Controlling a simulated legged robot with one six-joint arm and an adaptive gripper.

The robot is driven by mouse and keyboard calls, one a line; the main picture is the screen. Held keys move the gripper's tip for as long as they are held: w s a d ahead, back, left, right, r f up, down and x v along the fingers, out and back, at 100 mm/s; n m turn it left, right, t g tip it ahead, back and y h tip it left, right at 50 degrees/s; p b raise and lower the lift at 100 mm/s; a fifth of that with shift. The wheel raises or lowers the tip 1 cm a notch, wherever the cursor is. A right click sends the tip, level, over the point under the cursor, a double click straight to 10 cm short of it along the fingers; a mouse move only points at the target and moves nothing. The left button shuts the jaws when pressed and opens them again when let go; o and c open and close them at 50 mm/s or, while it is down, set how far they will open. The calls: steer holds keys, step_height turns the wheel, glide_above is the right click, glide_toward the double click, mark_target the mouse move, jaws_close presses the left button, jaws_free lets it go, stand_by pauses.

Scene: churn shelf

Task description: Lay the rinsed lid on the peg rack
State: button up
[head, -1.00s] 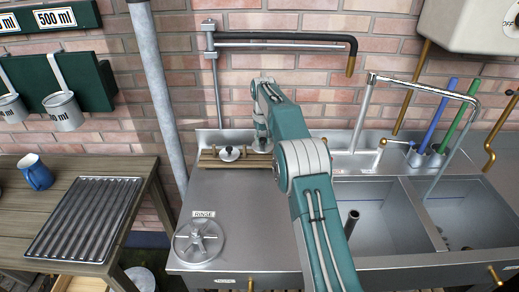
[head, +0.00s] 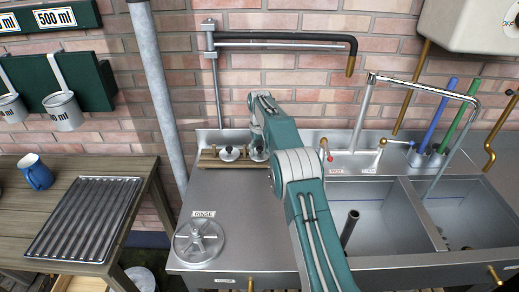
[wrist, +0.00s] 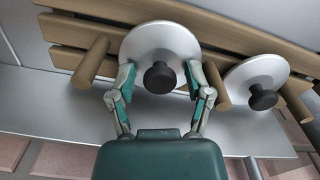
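A round pale metal lid (wrist: 160,42) with a black knob lies against the wooden peg rack (wrist: 84,37), beside a peg on its left and one on its right. My gripper (wrist: 160,77) is open, with one finger on each side of the knob and a gap on both sides. In the head view this lid (head: 259,154) is at the right end of the rack (head: 208,161), partly hidden by my arm. A second lid (wrist: 254,78) sits on the rack to its right in the wrist view; it also shows in the head view (head: 230,153).
A RINSE station with a round spoked fitting (head: 199,242) is at the counter's front left. The sink basins (head: 375,215) and a curved tap (head: 425,88) are to the right. A pipe (head: 160,95) rises left of the rack. The counter's middle (head: 240,205) is clear.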

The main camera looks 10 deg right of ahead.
mark_target(260, 148)
steer(key=shift+r, duration=0.1)
step_height(260, 148, up, 8)
steer(key=s+r+t, duration=0.2)
steer(key=s+r, duration=0.6)
steer(key=r, duration=0.5)
steer(key=s+r+t, duration=0.1)
steer(key=s+r, duration=0.6)
steer(key=s, duration=0.5)
steer(key=s+f+t, duration=0.1)
steer(key=s+f, duration=0.3)
steer(key=s, duration=0.9)
steer(key=s+f+m+t, duration=0.1)
steer(key=s+f, duration=0.3)
steer(key=s, duration=1)
steer(key=shift+f+t, duration=0.15)
steer(key=shift+t, duration=0.15)
steer(key=shift+s, duration=0.1)
